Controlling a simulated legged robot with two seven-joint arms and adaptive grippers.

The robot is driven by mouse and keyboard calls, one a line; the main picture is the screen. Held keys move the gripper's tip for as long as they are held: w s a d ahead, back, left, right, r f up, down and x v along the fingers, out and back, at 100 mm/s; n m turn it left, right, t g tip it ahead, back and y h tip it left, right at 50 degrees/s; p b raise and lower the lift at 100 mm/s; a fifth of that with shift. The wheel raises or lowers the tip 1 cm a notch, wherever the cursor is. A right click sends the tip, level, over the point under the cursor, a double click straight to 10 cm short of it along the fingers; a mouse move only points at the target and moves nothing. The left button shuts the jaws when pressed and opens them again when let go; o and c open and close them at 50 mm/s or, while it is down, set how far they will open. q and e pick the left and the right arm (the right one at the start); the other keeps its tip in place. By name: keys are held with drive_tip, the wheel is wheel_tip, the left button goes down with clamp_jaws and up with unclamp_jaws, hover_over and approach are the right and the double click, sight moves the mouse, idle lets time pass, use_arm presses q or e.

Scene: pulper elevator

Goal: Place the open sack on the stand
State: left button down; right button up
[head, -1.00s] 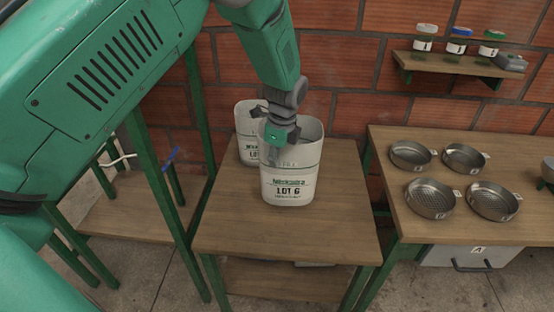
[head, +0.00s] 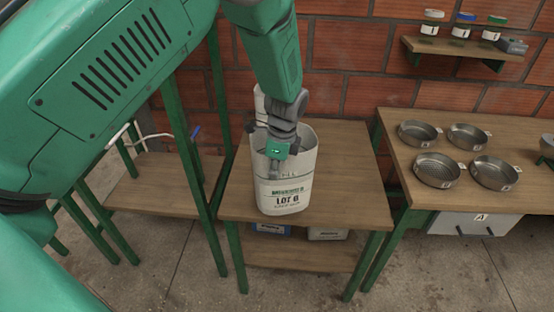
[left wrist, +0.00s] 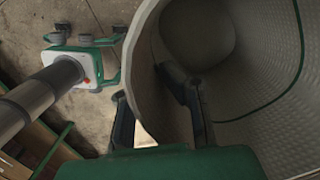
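An open white sack marked LOT 6 (head: 286,198) is upright over the front part of the wooden table. Whether its bottom touches the top is hard to tell. My left gripper (head: 278,152) straddles the sack's rim. In the left wrist view my left gripper (left wrist: 155,105) has one dark finger inside and one outside the sack wall (left wrist: 255,75), and seems shut on it. I cannot tell which piece of furniture is the stand.
A second white sack (head: 261,103) stands behind, mostly hidden. The wooden table (head: 345,185) has free room on the right. A low bench (head: 150,190) and green posts (head: 190,130) are left. Metal pans (head: 437,170) lie on the right bench; jars (head: 462,24) stand on a wall shelf.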

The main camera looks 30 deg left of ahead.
use_arm(q)
drive_tip(key=s+d+f+n, duration=0.3)
drive_tip(key=s+f+n, duration=0.2)
drive_tip(key=s+n, duration=0.2)
drive_tip(key=s+d+f+n+g+h, duration=0.1)
drive_tip(key=s+d+f+n, duration=0.3)
drive_tip(key=s, duration=0.7)
wheel_tip(320, 180, down, 2)
drive_tip(key=n, duration=0.3)
drive_tip(key=shift+s+n, duration=0.15)
drive_tip(key=shift+n, duration=0.15)
